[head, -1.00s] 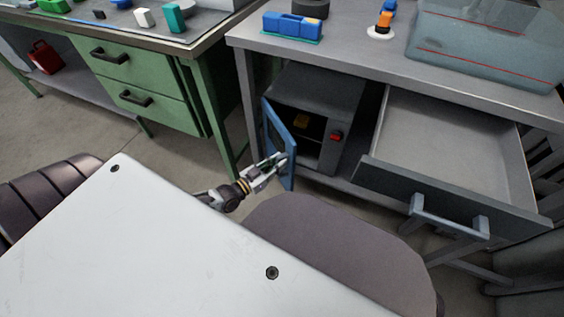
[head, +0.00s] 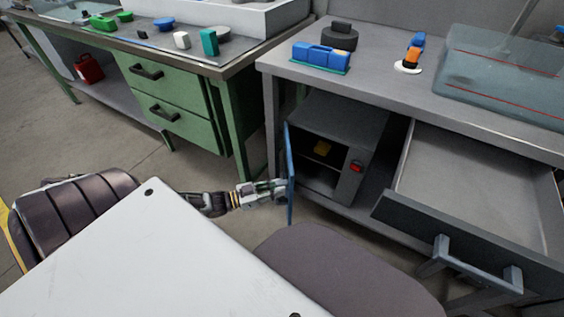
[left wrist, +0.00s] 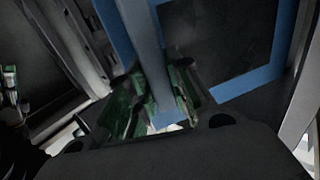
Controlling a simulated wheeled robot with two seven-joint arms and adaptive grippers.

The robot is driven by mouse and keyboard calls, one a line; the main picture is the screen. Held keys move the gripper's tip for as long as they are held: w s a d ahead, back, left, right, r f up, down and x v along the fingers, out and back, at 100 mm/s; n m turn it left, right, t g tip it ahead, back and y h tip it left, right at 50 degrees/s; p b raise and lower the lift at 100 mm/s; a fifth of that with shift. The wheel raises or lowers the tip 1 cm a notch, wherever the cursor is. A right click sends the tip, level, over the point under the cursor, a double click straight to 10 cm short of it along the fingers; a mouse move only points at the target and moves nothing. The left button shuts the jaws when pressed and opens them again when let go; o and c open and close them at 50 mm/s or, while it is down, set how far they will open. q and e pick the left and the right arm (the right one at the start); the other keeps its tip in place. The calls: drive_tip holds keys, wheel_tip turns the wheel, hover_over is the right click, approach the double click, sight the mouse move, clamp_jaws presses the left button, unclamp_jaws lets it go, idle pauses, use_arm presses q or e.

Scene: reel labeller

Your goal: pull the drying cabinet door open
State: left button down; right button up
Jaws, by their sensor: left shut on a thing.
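The drying cabinet (head: 345,112) is a grey box on the shelf under the grey bench. Its blue door (head: 290,172) stands swung well open at the cabinet's left side, seen nearly edge-on in the head view. In the left wrist view, the blue door frame (left wrist: 245,85) surrounds a dark panel, and a grey-blue bar handle (left wrist: 148,50) runs down between the fingers. My left gripper (head: 280,188) is shut on the handle at the door's outer face; it also shows in the left wrist view (left wrist: 160,100). My right gripper is not in view.
An open drawer (head: 470,226) juts out to the right. A green drawer unit (head: 175,100) stands to the left, with bare floor before it.

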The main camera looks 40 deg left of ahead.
use_arm(q)
drive_tip(key=s+a+m+g+h, duration=0.2)
drive_tip(key=a, duration=0.9)
drive_tip(key=shift+s+a+r+g+h, duration=0.2)
drive_tip(key=shift+s+g+h, duration=0.1)
drive_tip(key=shift+h, duration=0.1)
idle(0.3)
drive_tip(key=c, duration=1.3)
unclamp_jaws()
drive_tip(key=shift+d+f, duration=0.1)
drive_tip(key=shift+f, duration=0.05)
drive_tip(key=shift+s, duration=0.15)
drive_tip(key=shift+v, duration=5.95)
